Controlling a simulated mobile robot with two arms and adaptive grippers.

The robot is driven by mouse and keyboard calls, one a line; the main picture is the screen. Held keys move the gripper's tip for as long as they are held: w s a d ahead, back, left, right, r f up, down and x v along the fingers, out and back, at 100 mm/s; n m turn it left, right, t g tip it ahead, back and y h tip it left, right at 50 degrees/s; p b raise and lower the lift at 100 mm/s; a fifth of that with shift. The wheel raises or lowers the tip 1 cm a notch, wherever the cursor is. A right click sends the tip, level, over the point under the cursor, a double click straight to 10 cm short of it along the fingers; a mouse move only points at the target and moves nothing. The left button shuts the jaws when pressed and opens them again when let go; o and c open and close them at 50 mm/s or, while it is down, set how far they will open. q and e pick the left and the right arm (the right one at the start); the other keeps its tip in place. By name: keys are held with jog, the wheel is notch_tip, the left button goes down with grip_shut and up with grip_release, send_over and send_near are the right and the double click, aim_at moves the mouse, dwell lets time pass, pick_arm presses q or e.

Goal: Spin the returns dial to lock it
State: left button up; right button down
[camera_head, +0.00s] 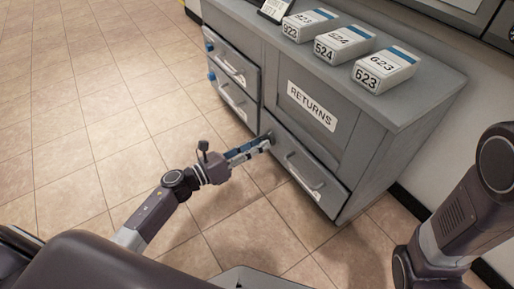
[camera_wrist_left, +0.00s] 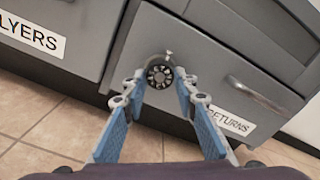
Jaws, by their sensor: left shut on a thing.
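The returns dial (camera_wrist_left: 159,74) is a round black dial with light marks on the grey drawer front, seen in the left wrist view. In the head view the dial (camera_head: 269,136) is mostly hidden by my left gripper. My left gripper (camera_head: 264,143) reaches it from the left, and its blue-padded fingers (camera_wrist_left: 160,82) stand on either side of the dial, shut on it. The returns drawer (camera_head: 318,186) is closed, with a bar handle (camera_head: 303,171) to the right of the dial. The RETURNS label (camera_head: 312,105) is on the panel above. My right gripper is not in view.
White boxes marked 923, 524 and 623 (camera_head: 384,70) stand on the cabinet top (camera_head: 425,88). Two drawers (camera_head: 231,67) with blue parts are at the left. The tiled floor (camera_head: 90,110) left of the cabinet is clear.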

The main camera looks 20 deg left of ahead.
pick_arm(q)
jog(key=shift+f+m+b, duration=0.15)
jog(key=shift+m+b, duration=0.2)
jog(key=shift+m, duration=0.55)
jog(key=o, duration=1.2)
jog(key=shift+c, duration=0.2)
jog(key=v, duration=1.2)
jog(key=shift+a, duration=0.1)
